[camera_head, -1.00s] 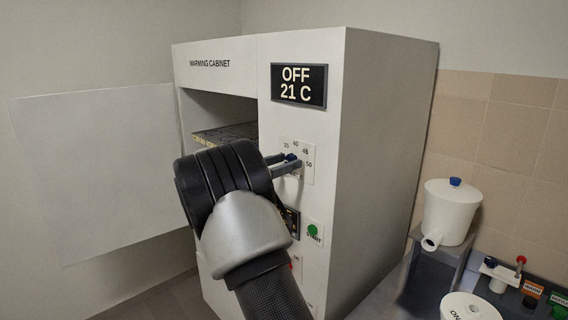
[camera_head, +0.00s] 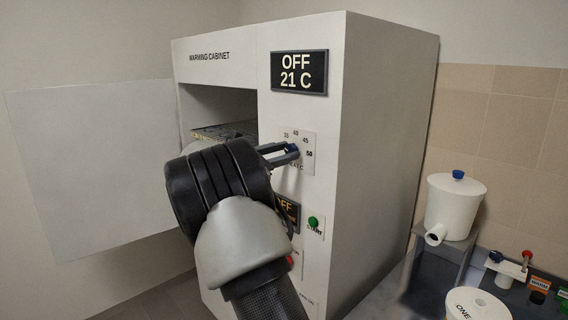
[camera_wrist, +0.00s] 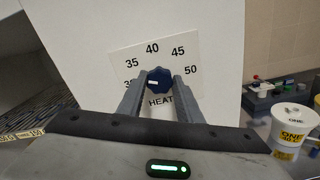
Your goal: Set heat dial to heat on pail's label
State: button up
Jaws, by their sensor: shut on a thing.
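The heat dial is a dark blue lobed knob (camera_wrist: 160,79) on a white scale plate marked 35, 40, 45 and 50, with a lower left mark partly hidden. A short white mark on the knob lies on its left side. In the head view the dial (camera_head: 294,149) is mostly covered by my fingers. My gripper (camera_wrist: 160,92) is shut on the dial, one finger on each side. It also shows in the head view (camera_head: 284,153).
The warming cabinet (camera_head: 350,150) has its door (camera_head: 90,165) open at left. Its display (camera_head: 300,73) reads OFF, 21 C. A green start button (camera_head: 313,222) is below the dial. A white spouted vessel (camera_head: 453,207) stands at right.

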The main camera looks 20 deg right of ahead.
jog(key=shift+f+m+b, duration=0.15)
jog(key=shift+m+b, duration=5)
jog(key=shift+m, duration=0.4)
jog(key=shift+f+m+b, duration=0.15)
jog(key=shift+m+b, duration=5)
jog(key=shift+m, duration=0.4)
jog(key=o, duration=1)
jog(key=shift+o, duration=0.2)
jog(key=v, duration=1.7)
jog(key=shift+a, duration=0.2)
jog(key=shift+s+r, duration=0.1)
